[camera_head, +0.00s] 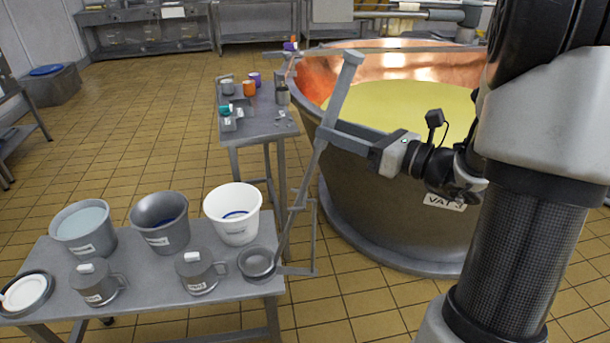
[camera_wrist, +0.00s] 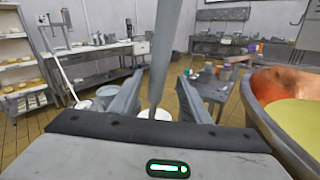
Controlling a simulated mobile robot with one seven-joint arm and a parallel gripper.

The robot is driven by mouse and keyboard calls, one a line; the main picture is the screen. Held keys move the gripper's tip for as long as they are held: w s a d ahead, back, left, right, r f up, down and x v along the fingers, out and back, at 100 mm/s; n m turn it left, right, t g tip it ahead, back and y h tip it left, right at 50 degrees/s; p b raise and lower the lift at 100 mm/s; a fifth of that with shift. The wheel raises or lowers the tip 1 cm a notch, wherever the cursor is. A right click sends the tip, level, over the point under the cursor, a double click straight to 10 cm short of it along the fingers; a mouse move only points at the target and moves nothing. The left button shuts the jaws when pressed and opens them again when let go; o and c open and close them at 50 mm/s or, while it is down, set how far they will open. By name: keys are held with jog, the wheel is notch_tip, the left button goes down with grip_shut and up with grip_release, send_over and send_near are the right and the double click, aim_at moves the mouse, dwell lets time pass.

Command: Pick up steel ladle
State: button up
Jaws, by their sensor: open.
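The steel ladle has its round bowl (camera_head: 258,264) at the right front corner of the near table, beside a grey mug. Its long grey handle (camera_head: 336,98) rises steeply up and to the right, leaning past my gripper. My gripper (camera_head: 324,132) is level with the upper part of the handle, beside the vat's rim. In the wrist view the handle (camera_wrist: 165,45) runs down between the two spread fingers of my gripper (camera_wrist: 160,88). The fingers are open, with gaps on both sides of the handle. The bowl is hidden in the wrist view.
The near table (camera_head: 215,318) holds a white bucket (camera_head: 233,208), grey buckets, lidded mugs and a round dish. A thin grey frame (camera_head: 312,235) stands at its right edge. The large copper vat (camera_head: 400,220) stands close behind my gripper. A second table (camera_head: 256,125) holds small cups.

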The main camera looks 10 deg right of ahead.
jog(key=shift+x, duration=0.85)
jog(key=b+x, duration=0.1)
jog(key=x, duration=0.4)
jog(key=shift+a, duration=0.25)
grip_shut()
